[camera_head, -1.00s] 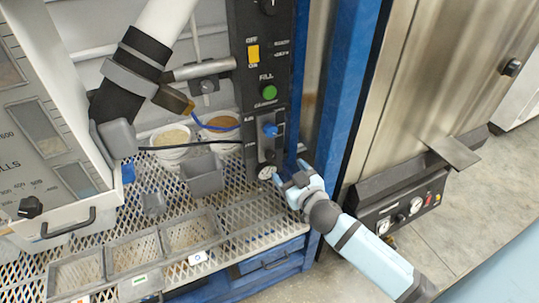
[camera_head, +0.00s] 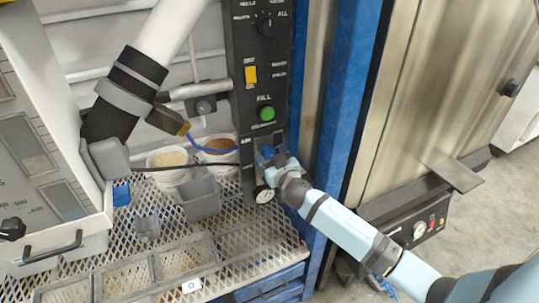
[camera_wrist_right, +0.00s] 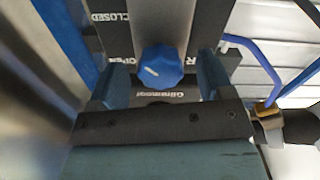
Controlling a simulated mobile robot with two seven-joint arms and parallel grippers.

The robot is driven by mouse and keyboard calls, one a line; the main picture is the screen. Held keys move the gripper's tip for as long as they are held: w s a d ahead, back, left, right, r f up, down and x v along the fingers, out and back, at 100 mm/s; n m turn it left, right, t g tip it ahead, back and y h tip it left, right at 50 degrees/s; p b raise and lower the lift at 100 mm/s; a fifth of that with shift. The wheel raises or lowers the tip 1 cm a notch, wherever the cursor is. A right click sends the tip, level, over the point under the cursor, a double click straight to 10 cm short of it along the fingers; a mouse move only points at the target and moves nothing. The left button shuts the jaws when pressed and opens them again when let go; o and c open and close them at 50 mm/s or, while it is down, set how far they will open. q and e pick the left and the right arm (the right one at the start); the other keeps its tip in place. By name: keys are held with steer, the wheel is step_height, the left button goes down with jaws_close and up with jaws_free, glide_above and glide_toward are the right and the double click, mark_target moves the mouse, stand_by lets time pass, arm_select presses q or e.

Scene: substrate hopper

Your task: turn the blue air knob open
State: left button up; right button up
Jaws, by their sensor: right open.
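The blue air knob (camera_wrist_right: 160,65) sits on the black control panel, with a white mark on its face. In the right wrist view it lies between the two fingers of my right gripper (camera_wrist_right: 162,72), with a visible gap on each side. In the head view the knob (camera_head: 267,152) is partly hidden by my right gripper (camera_head: 276,161), which is at the panel's lower part, above the round gauge. My right gripper is open. The words CLOSED and OPEN are printed beside the knob. My left gripper is not in view.
The panel carries a green button (camera_head: 266,113) and a yellow switch (camera_head: 251,74) above the knob. A white gauge (camera_head: 263,194) is just below. A blue post (camera_head: 343,100) stands close on the right. A blue tube (camera_wrist_right: 258,62) runs nearby.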

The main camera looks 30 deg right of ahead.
steer(key=shift+w, duration=0.55)
steer(key=c, duration=0.9)
steer(key=shift+c, duration=0.2)
